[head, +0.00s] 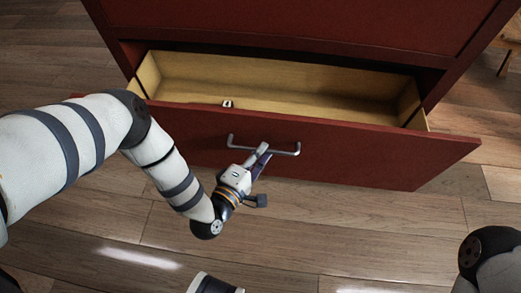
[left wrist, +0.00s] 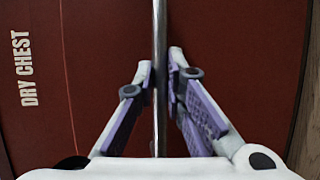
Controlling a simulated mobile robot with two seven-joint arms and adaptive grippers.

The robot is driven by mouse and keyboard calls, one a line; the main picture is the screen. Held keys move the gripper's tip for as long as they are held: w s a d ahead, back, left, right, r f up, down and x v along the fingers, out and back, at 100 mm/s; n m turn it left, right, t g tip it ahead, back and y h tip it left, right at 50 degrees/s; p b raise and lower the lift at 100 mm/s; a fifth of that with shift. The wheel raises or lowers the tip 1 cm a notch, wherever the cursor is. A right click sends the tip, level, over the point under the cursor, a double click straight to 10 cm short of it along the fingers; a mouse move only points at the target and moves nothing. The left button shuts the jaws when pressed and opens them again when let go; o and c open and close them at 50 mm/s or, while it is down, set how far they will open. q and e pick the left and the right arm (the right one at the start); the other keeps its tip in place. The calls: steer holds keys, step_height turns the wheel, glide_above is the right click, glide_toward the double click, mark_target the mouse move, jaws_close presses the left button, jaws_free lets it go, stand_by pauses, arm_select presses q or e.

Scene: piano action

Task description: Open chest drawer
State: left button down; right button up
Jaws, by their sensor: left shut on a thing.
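The red chest (head: 320,30) stands at the top of the head view. Its bottom drawer (head: 400,160) is pulled out, and the pale wooden inside (head: 290,80) shows. A metal bar handle (head: 285,152) crosses the drawer front; in the left wrist view the bar (left wrist: 160,40) runs upright through the middle. My left gripper (head: 262,150) is at the handle's middle, its purple-padded fingers (left wrist: 163,85) on either side of the bar and shut on it. My right gripper is not in view; part of my right arm shows at the lower right.
White lettering "DRY CHEST" (left wrist: 27,68) is on the red front in the left wrist view. A small pale object (head: 227,104) shows at the drawer's front edge. The wooden floor (head: 380,230) before the drawer is clear. A wooden furniture leg (head: 504,64) stands at the upper right.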

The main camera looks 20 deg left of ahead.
arm_select(q)
steer(key=c, duration=1.6)
jaws_free()
steer(key=shift+c, duration=0.2)
steer(key=shift+s, duration=0.1)
steer(key=v, duration=1.2)
steer(key=shift+f, duration=0.1)
